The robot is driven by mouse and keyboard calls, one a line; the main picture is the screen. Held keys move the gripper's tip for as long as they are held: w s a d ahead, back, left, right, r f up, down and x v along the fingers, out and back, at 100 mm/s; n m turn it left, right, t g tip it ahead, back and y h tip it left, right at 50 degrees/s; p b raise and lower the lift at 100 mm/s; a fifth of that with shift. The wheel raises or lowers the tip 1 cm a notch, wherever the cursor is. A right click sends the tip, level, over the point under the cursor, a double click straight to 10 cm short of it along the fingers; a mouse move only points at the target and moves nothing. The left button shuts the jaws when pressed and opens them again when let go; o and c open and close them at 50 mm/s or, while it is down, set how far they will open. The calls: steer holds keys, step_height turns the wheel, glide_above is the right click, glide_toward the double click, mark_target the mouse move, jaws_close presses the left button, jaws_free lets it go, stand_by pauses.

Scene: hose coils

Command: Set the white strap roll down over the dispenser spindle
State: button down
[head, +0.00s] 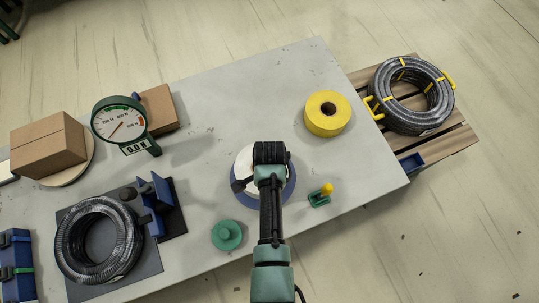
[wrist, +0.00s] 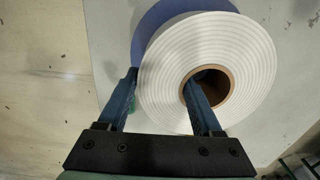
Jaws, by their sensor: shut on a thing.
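The white strap roll (wrist: 165,85) has a brown core (wrist: 218,72) and lies roughly flat in my gripper (wrist: 160,82). One finger is outside the roll's rim and the other is inside the core, so the jaws pinch the roll's wall. In the head view the roll (head: 243,163) is partly hidden under my arm. A blue disc (head: 281,196), likely the dispenser base, shows beneath the roll. It also shows past the roll's upper edge in the wrist view (wrist: 155,14). The spindle is not visible. I cannot tell the gap between roll and disc.
A yellow roll (head: 321,122) stands behind right on the grey table (head: 365,165). A green knobbed disc (head: 227,235) and a small green-yellow object (head: 321,195) lie nearby. A dial scale (head: 120,120), boxes and a black hose coil (head: 68,250) occupy the left.

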steer(key=shift+w+f+b, duration=0.1)
steer(key=shift+f+b, duration=1.05)
steer(key=shift+f, duration=0.25)
stand_by(0.4)
steer(key=shift+c, duration=0.5)
jaws_free()
steer(key=shift+o, duration=0.5)
steer(key=shift+s+f, duration=0.1)
steer(key=shift+s, duration=0.15)
step_height(320, 180, up, 13)
steer(key=shift+w+r+b, duration=0.1)
steer(key=shift+w+b, duration=0.05)
steer(key=shift+b, duration=0.35)
